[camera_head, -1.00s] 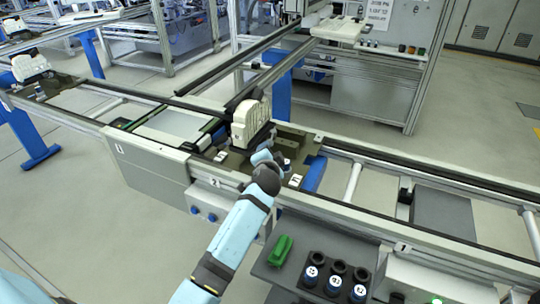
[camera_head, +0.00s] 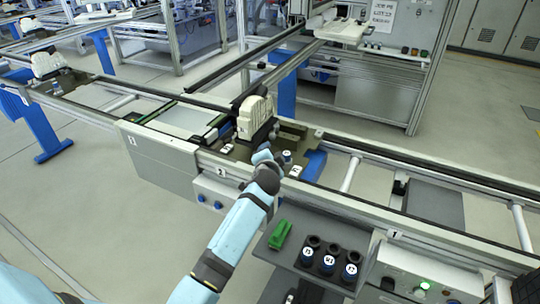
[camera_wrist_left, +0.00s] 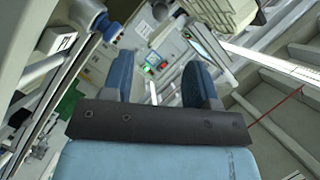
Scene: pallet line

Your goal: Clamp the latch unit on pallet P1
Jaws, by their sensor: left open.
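A cream ribbed block (camera_head: 256,118), which looks like the latch unit, stands upright on a dark olive pallet (camera_head: 240,153) at the stop marked 2. A small white label (camera_head: 295,171) sits on the pallet's front right; I cannot read it surely. My left gripper (camera_head: 263,156) is low at the pallet's front edge, just in front of the block. In the left wrist view its two blue fingers (camera_wrist_left: 160,82) are apart with nothing between them. The cream block (camera_wrist_left: 218,18) shows beyond the right finger, apart from it. My right gripper is not in view.
A shelf in front holds a green part (camera_head: 279,235) and several dark cups (camera_head: 330,259) with numbered blue fronts. A control box (camera_head: 412,275) with a lit green button stands to their right. Another cream block (camera_head: 48,62) stands far left on the line. The conveyor right of the pallet is mostly clear.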

